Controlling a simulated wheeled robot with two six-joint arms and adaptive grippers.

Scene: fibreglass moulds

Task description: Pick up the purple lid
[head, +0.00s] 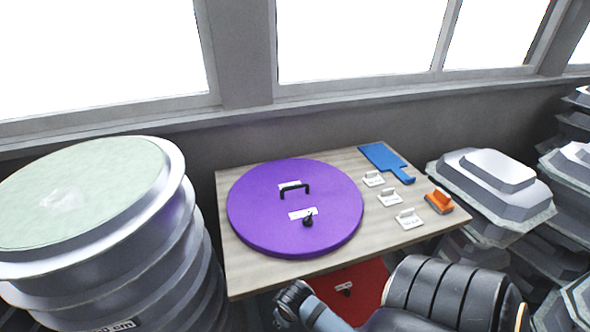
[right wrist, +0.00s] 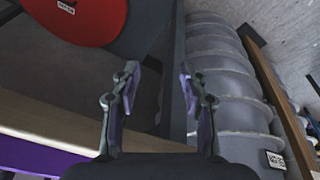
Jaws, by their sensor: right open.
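The purple lid (head: 260,222) is a large round disc lying flat on a wooden table (head: 240,270). It has a black bar handle (head: 294,190), a small black knob (head: 308,219) and white labels. A purple edge, likely the lid's, shows at the lower left of the right wrist view (right wrist: 35,155). My right gripper (right wrist: 158,88) is open and empty, apart from the lid. In the head view my right arm crosses the bottom, below the table's front edge; its fingers cannot be made out there. My left gripper is not in view.
A blue board (head: 381,157), several white label stands (head: 389,198) and an orange holder (head: 439,201) lie right of the lid. A red lid (head: 352,287) is below the table front. Grey mould stacks stand left (head: 150,250) and right (head: 490,185). A windowed wall is behind.

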